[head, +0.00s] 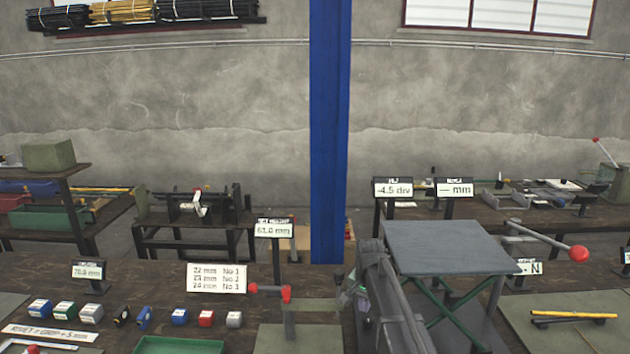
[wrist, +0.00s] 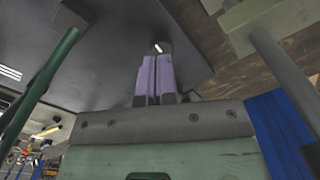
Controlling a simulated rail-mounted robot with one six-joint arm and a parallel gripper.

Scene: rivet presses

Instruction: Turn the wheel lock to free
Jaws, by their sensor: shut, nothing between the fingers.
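My gripper (wrist: 157,72) shows in the wrist view with its two pale purple fingers side by side and shut, nothing between them. The fingers point up towards the dark underside of a grey plate. A small dark part with a white end (wrist: 161,47) shows just beyond the fingertips; I cannot tell whether they touch it. In the head view the grey-topped lift table (head: 450,246) stands on green crossed legs, at the right of my grey arm. I cannot make out the fingertips there. I cannot pick out the wheel lock for certain in either view.
A lever with a red ball (head: 578,253) reaches out right of the lift table. A red-handled press (head: 286,294) stands left of my arm. Several small coloured blocks (head: 206,318) lie on the bench at left. A blue column (head: 329,130) rises behind the bench.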

